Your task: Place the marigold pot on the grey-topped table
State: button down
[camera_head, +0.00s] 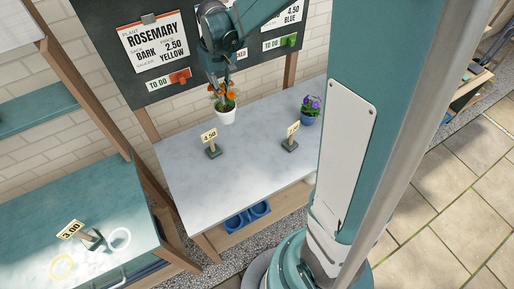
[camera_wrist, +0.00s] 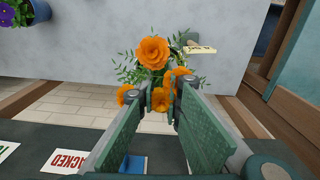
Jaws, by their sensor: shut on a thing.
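The marigold pot (camera_head: 228,116) is white, upright, with orange flowers and green leaves. It is at the back of the grey-topped table (camera_head: 240,170); I cannot tell whether its base touches the top. My gripper (camera_head: 223,82) comes down from above and is shut on the plant at its flowers. In the wrist view the orange marigold flowers (camera_wrist: 153,52) show at and between the fingers of my gripper (camera_wrist: 160,95), and the white pot is hidden.
A purple-flowered blue pot (camera_head: 309,112) stands at the table's back right. Price signs marked 4.50 (camera_head: 211,143) and 7 (camera_head: 291,138) stand on the table. A dark board (camera_head: 180,45) with labels rises behind. A teal table (camera_head: 75,235) is at left. The table's front middle is clear.

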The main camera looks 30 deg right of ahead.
jog(key=s+d+f, duration=0.5)
jog(key=s+d, duration=0.1)
jog(key=d, duration=0.2)
jog(key=shift+s+d+f+m+b, duration=0.15)
jog(key=shift+d+f+m+b, duration=0.15)
jog(key=shift+d+m, duration=0.1)
jog(key=shift+a, duration=0.1)
jog(key=shift+f, duration=3)
jog(key=shift+f, duration=2)
jog(key=shift+f+b, duration=0.15)
jog(key=shift+b, duration=0.25)
jog(key=c, duration=2.5)
grip_release()
jog(key=shift+r+p, duration=0.25)
jog(key=shift+p, duration=0.05)
